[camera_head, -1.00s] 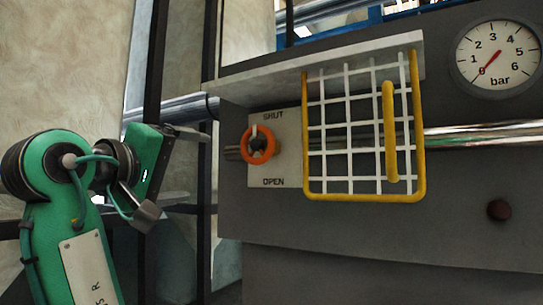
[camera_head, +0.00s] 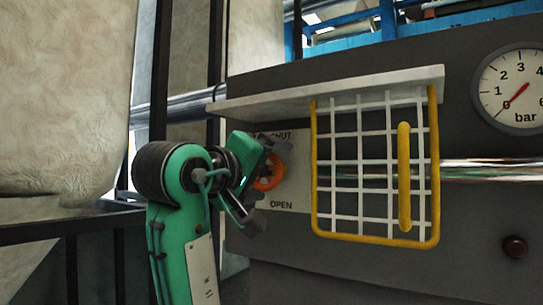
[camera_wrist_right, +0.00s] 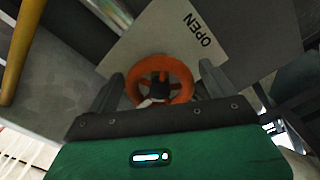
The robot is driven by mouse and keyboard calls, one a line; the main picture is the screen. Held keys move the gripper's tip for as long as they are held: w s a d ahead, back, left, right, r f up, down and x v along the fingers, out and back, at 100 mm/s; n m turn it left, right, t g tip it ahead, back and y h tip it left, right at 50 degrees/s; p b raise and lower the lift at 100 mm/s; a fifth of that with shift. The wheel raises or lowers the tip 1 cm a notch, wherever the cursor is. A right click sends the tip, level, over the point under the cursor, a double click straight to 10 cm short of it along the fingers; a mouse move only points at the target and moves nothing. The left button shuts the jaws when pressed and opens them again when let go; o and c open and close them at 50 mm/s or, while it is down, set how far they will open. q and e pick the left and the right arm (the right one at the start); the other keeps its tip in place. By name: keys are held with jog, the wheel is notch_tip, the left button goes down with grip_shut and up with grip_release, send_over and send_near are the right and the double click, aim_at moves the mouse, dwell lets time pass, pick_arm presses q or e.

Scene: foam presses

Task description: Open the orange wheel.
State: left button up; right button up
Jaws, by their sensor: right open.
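The orange wheel (camera_head: 270,171) sits on a pale plate (camera_head: 288,200) marked SHUT above and OPEN below, on the front of the dark press. My right gripper (camera_head: 266,184) is at the wheel, partly covering it and the plate's left side. In the right wrist view, the orange wheel (camera_wrist_right: 184,75) lies between the two spread fingers of my right gripper (camera_wrist_right: 161,70), with gaps visible on both sides. I cannot tell how deep the fingers reach around it. OPEN reads at the plate's upper right there. My left gripper is not in view.
A yellow-framed white mesh guard (camera_head: 318,190) with a yellow handle stands just right of the plate. A grey shelf (camera_head: 350,91) juts out above. A pressure gauge (camera_head: 515,88) reads near 0 bar.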

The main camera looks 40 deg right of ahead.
jog(key=shift+x, duration=0.85)
jog(key=shift+c, duration=0.3)
jog(key=shift+a, duration=0.1)
jog(key=c, duration=0.9)
jog(key=shift+c, duration=0.2)
